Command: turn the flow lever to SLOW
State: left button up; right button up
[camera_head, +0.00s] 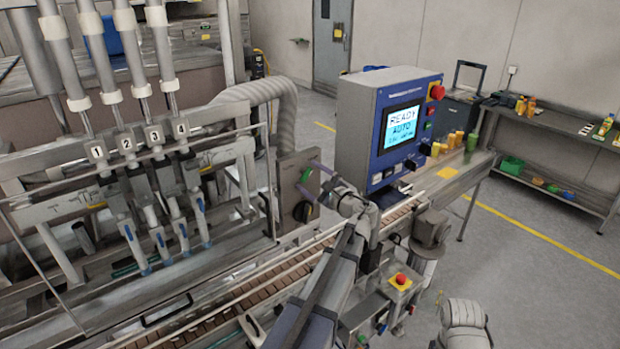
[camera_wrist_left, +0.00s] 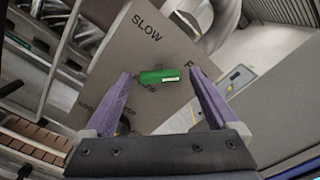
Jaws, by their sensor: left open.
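The flow lever has a green handle (camera_head: 306,174) on a grey panel (camera_head: 291,172) beside the filling nozzles. In the left wrist view the green handle (camera_wrist_left: 160,77) lies nearly level across the picture. The word SLOW (camera_wrist_left: 147,27) is printed above and left of it. Another label starting with F shows to its right, partly hidden by a finger. My left gripper (camera_head: 315,180) is open at the panel. Its two purple fingers stand on either side of the handle, with gaps visible in the wrist view. Depth to the handle is hard to tell. My right gripper is not in view.
A black knob (camera_head: 302,211) sits low on the same panel. A blue control box (camera_head: 386,130) with a lit screen stands right of it. A slatted conveyor (camera_head: 245,292) runs below. Numbered nozzles (camera_head: 160,240) are at left. A yellow box with a red button (camera_head: 401,281) is in front.

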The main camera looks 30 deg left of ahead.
pick_arm(q)
jog(key=shift+w+a, duration=0.1)
jog(key=shift+a, duration=0.15)
jog(key=c, duration=1.4)
jog(key=shift+o, duration=0.2)
